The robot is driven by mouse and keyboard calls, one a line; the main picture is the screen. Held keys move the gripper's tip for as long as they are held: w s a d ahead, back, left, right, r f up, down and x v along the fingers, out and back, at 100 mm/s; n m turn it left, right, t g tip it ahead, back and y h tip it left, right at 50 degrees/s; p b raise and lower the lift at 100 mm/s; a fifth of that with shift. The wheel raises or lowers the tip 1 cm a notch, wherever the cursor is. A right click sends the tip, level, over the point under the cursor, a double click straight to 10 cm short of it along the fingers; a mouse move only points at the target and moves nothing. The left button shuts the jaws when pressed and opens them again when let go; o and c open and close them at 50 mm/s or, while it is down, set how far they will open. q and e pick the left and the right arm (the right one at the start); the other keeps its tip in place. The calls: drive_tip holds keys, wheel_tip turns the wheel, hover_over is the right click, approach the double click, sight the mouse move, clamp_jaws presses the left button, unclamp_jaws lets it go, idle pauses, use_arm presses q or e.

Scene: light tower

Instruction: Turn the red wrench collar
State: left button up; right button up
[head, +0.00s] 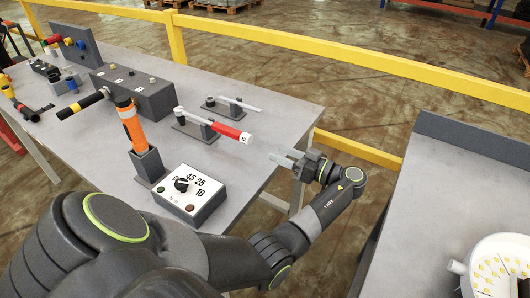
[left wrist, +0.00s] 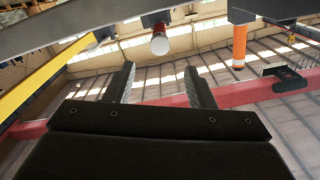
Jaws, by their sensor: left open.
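The red wrench collar (head: 229,131) is on a white bar that lies on a dark stand (head: 195,126) near the table's right edge. Its white end points toward my left gripper. In the left wrist view, the white end and a bit of the red collar (left wrist: 159,31) show at the top, beyond the fingers. My left gripper (head: 283,160) is open and empty, just off the end of the wrench and apart from it. It also shows in the left wrist view (left wrist: 160,85), with a clear gap between its fingers. My right gripper is not in view.
An orange-handled tool (head: 129,122) stands upright in a dark holder, beside a white dial box (head: 184,193). A second stand with a thin bar (head: 238,103) lies behind the wrench. A yellow rail (head: 330,58) runs behind the grey table (head: 255,185). Another surface (head: 450,190) stands at right.

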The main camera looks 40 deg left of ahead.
use_arm(q)
drive_tip(key=d+b, duration=0.2)
drive_tip(key=d, duration=0.5)
drive_tip(key=shift+w+d, duration=0.3)
drive_tip(key=shift+w, duration=0.15)
